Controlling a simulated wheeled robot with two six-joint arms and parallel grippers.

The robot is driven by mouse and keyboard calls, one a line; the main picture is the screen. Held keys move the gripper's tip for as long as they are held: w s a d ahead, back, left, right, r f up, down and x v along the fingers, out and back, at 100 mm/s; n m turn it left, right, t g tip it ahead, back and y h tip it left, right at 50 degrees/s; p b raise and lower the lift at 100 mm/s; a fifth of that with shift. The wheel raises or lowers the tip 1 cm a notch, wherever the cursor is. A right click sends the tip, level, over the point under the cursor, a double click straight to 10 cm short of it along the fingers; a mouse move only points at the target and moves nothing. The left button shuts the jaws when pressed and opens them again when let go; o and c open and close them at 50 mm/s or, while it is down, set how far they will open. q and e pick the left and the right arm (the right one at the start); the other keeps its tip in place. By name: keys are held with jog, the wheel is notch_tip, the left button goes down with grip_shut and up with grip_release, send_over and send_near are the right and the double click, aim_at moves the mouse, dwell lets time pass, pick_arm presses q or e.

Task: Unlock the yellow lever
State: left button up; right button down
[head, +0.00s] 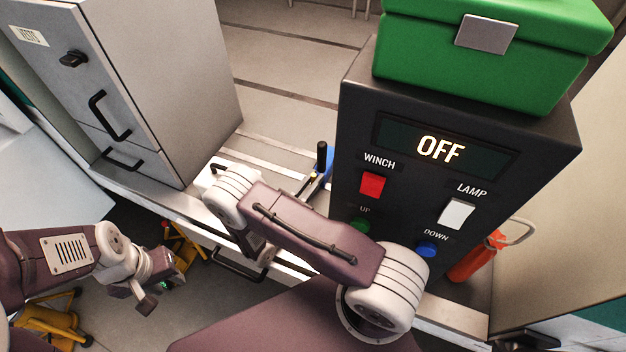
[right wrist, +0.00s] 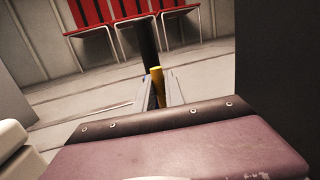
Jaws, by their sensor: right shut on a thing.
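In the right wrist view a yellow upright piece (right wrist: 156,75), which looks like the yellow lever, stands between the fingers of my right gripper (right wrist: 161,92). The gripper is shut on it. A black upright handle (right wrist: 148,42) rises just behind it. In the head view this black handle (head: 321,155) stands by a blue part (head: 327,172), left of the dark control panel. My right arm hides the lever's lower part there. My left gripper (head: 156,294) hangs low at the left, away from the lever; its jaw gap is unclear.
The dark control panel (head: 420,190) reads OFF and carries a red winch switch, a white lamp switch and green and blue buttons. A green case (head: 480,75) sits on top. A grey cabinet (head: 150,100) stands at the left. Red chairs (right wrist: 130,15) are at the back.

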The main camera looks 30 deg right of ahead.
jog(key=shift+s+d, duration=0.1)
jog(key=c, duration=1.4)
grip_release()
jog(key=b+v, duration=0.2)
jog(key=v, duration=0.7)
jog(key=shift+b, duration=0.3)
